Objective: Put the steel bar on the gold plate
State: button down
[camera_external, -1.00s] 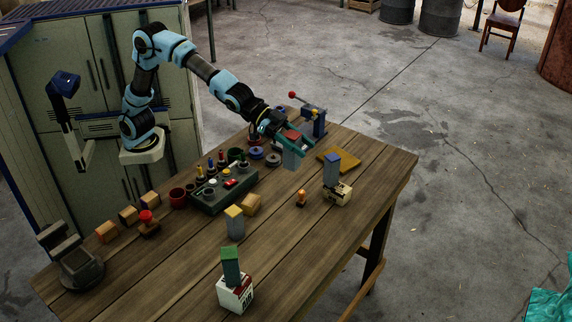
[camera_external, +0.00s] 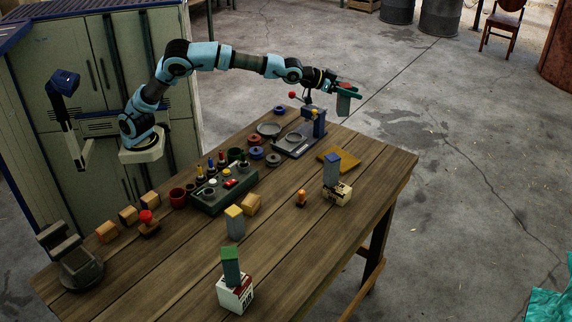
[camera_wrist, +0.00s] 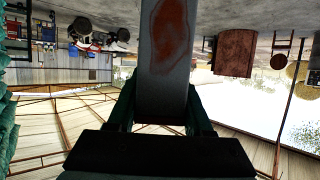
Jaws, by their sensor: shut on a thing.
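My gripper (camera_external: 345,91) is shut on a grey steel bar (camera_external: 343,105) with a red patch at its top end. It holds the bar in the air, high above the far end of the table. In the wrist view the bar (camera_wrist: 165,85) fills the space between the dark fingers, and its rust-red patch faces the camera. The gold plate (camera_external: 345,163) lies flat and empty on the table near its far right edge. The bar is well above and apart from the plate.
A blue-topped grey bar (camera_external: 332,171) stands on a small box near the plate. A clamp-like blue device (camera_external: 318,122) with a red knob is below the arm. A yellow-topped bar (camera_external: 235,223), a green bar (camera_external: 231,267) and a button box (camera_external: 222,190) stand nearer.

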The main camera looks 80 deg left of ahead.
jog(key=shift+w+a+f+p, duration=0.15)
jog(key=shift+a+f+p, duration=0.2)
jog(key=shift+f, duration=3.1)
jog(key=shift+w+a+f+p, duration=0.15)
jog(key=shift+f+p, duration=0.35)
jog(key=shift+f, duration=2.9)
jog(key=shift+w+a+f+p, duration=0.1)
jog(key=shift+a+f+p, duration=0.25)
jog(key=shift+f, duration=3.1)
jog(key=shift+c, duration=1.5)
grip_release()
jog(key=shift+d, duration=0.1)
jog(key=shift+s+r, duration=0.1)
jog(key=shift+r, duration=0.05)
jog(key=b+v, duration=0.2)
jog(key=v, duration=1)
jog(key=shift+d+b, duration=0.15)
jog(key=shift+b, duration=0.25)
